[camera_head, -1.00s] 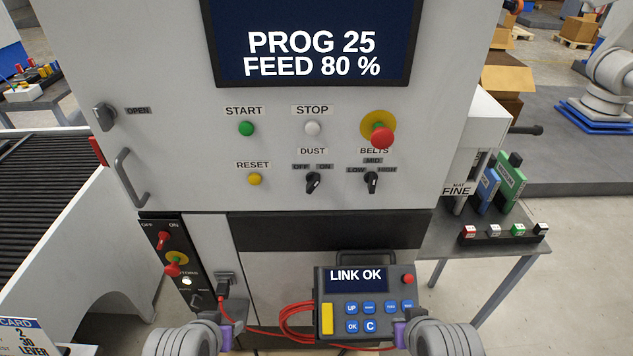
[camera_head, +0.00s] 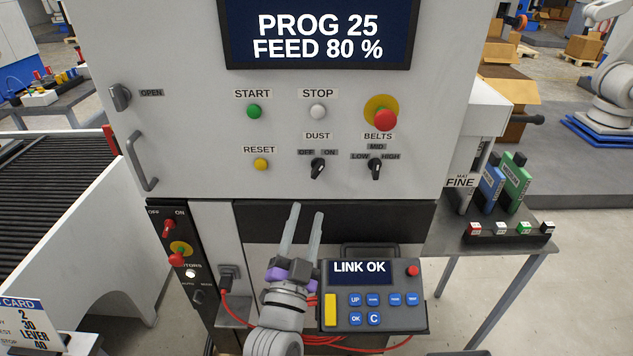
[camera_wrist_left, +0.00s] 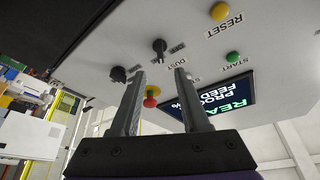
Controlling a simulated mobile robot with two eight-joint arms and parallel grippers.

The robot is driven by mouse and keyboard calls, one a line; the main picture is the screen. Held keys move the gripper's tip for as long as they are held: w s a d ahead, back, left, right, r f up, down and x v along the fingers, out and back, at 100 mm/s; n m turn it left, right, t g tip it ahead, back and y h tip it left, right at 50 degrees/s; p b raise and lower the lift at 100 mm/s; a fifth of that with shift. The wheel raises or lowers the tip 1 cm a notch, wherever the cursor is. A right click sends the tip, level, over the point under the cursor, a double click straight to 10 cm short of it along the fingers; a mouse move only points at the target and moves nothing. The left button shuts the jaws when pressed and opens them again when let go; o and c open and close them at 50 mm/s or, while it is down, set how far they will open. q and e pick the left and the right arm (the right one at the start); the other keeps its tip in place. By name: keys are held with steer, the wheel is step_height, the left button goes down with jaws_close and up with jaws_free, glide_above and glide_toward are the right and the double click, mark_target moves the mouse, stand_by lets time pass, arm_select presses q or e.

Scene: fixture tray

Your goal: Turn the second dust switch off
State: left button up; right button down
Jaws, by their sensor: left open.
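One switch labelled DUST, a black knob (camera_head: 318,168), sits on the white machine front between OFF and ON labels. Its pale mark seems to lean up and right, toward ON. It also shows in the left wrist view (camera_wrist_left: 159,46), above and between the fingers. I see no other switch with a DUST label. My left gripper (camera_head: 307,211) is open and empty, its fingers pointing up below the knob, apart from it in the picture. Its fingers also show in the left wrist view (camera_wrist_left: 158,78). My right gripper is out of view.
The BELTS knob (camera_head: 375,168) is right of DUST, below the red emergency button (camera_head: 386,120). The yellow RESET button (camera_head: 261,164) is to its left. A pendant (camera_head: 345,310) with a red cable stands below. A side panel (camera_head: 178,260) has other switches.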

mark_target(317, 174)
arm_select(q)
steer(key=p+x, duration=0.1)
steer(key=x, duration=0.9)
steer(key=shift+w+r+p, duration=0.1)
steer(key=shift+w+p, duration=0.3)
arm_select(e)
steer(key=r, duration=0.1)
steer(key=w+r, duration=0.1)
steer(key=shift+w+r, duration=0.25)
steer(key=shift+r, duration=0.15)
arm_select(q)
jaws_close()
